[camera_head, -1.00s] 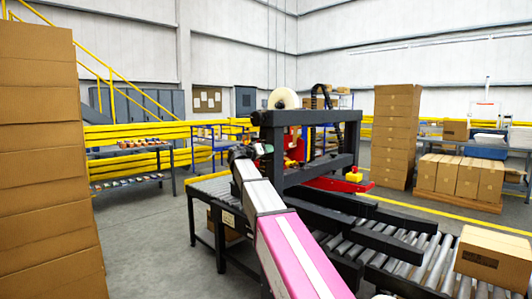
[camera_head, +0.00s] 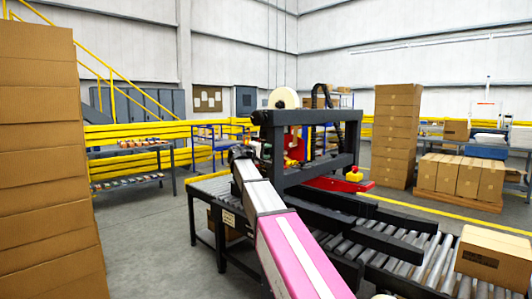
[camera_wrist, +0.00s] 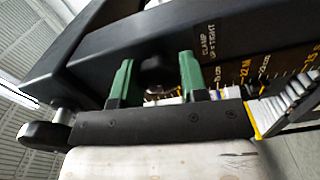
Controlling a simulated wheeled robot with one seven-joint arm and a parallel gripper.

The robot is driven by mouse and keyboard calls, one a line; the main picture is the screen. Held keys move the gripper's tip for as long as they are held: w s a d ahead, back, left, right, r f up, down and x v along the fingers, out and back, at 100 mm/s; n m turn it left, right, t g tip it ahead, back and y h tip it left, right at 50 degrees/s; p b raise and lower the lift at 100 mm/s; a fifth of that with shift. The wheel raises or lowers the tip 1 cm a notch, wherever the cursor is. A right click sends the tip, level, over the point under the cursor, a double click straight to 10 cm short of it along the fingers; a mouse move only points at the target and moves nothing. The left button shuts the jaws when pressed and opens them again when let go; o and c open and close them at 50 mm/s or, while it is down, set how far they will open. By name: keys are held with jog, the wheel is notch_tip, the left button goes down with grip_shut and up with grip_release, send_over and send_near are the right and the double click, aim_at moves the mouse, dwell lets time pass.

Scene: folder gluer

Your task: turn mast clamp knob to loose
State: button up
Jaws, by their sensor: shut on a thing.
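The mast clamp knob (camera_wrist: 157,70) is a dark, rounded grip in the wrist view, beside a printed label (camera_wrist: 209,42) reading "CLAMP UP = TIGHT". My gripper (camera_wrist: 156,76) has two green fingers, one on each side of the knob, and is shut on it. The knob's lower part and its angle are hard to make out. In the head view my arm reaches to the near left post of the black machine frame (camera_head: 275,160); the fingers and knob cannot be made out there.
A scale (camera_wrist: 235,80) with centimetre marks runs beside the knob. A second dark rounded handle (camera_wrist: 42,136) is at lower left in the wrist view. Roller conveyor (camera_head: 415,262) and a carton (camera_head: 497,255) lie right of my arm. Stacked cartons (camera_head: 45,160) stand at left.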

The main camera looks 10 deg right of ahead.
jog(key=shift+n, duration=0.8)
jog(key=shift+f, duration=0.1)
jog(key=o, duration=0.9)
jog(key=v, duration=1.1)
